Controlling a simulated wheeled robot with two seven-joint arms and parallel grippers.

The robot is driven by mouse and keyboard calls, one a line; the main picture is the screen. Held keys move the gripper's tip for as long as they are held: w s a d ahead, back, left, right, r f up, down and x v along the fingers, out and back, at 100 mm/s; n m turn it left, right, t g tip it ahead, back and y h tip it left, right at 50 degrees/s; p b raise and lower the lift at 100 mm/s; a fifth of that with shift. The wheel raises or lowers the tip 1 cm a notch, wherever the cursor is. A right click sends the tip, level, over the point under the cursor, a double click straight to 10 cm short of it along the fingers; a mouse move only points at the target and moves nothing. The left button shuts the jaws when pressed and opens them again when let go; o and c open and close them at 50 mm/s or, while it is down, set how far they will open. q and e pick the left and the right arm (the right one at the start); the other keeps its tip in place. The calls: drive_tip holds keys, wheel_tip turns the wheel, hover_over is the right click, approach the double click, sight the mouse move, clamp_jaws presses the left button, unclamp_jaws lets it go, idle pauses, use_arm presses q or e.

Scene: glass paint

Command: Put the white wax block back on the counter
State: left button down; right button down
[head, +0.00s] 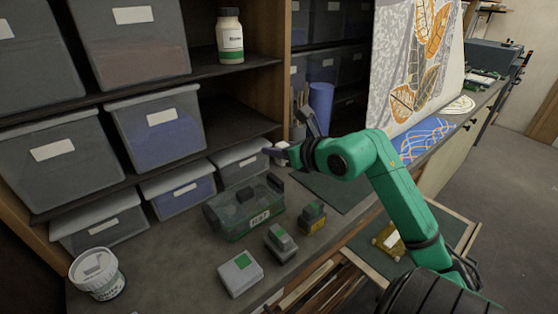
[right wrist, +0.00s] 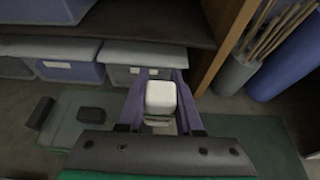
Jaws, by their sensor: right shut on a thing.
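My right gripper (head: 276,152) reaches in from the right, over the back of the counter (head: 175,262). It is shut on the white wax block (right wrist: 161,97), which sits between the two fingers in the right wrist view, where the gripper (right wrist: 160,112) shows from behind. In the head view only a small pale part of the block (head: 281,145) shows at the fingertips. The block appears held above the counter, in front of the low bins; its exact height is hard to tell. My left gripper is not in view.
A green transparent case (head: 245,212) stands below the gripper, with several small grey-and-green blocks nearby. A white tub (head: 98,273) stands at the front left. Shelves with grey bins (head: 156,124) and a wooden upright (right wrist: 226,45) bound the back. Free counter lies left of the case.

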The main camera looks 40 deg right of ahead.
drive_tip(key=w+d+p, duration=0.2)
drive_tip(key=w+d, duration=0.2)
drive_tip(key=p, duration=0.1)
approach(271, 168)
drive_tip(key=x, duration=0.5)
drive_tip(key=shift+w+r, duration=0.15)
drive_tip(key=shift+w, duration=0.15)
drive_tip(key=shift+w+p, duration=0.15)
drive_tip(key=shift+p, duration=0.35)
drive_tip(key=shift+f, duration=0.35)
drive_tip(key=c, duration=0.6)
unclamp_jaws()
